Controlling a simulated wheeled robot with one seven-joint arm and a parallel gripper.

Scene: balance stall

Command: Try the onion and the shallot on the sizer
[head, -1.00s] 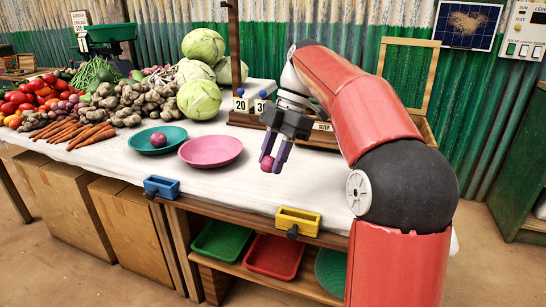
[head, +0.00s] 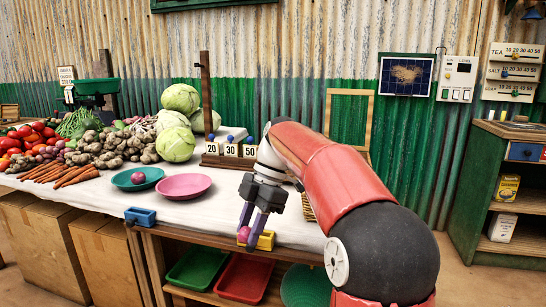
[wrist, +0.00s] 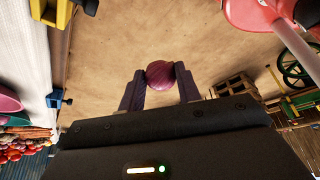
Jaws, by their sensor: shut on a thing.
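My gripper (head: 250,232) is shut on a small round purple bulb (head: 243,237), which also shows between the fingers in the wrist view (wrist: 160,74). I cannot tell whether it is the onion or the shallot. It hangs by the table's front edge, and the wrist view shows floor beyond it. A similar purple bulb (head: 138,178) lies in the teal plate (head: 118,182). The sizer (head: 222,162), a wooden stand with cards 20, 30 and 50 and blue knobs, stands at the back of the table, partly behind my arm.
An empty pink plate (head: 184,187) lies beside the teal one. A yellow bin (head: 266,241) and a blue bin (head: 140,216) hang on the table's front edge. Cabbages (head: 177,143) and other vegetables fill the table's left. White cloth is bare around the pink plate.

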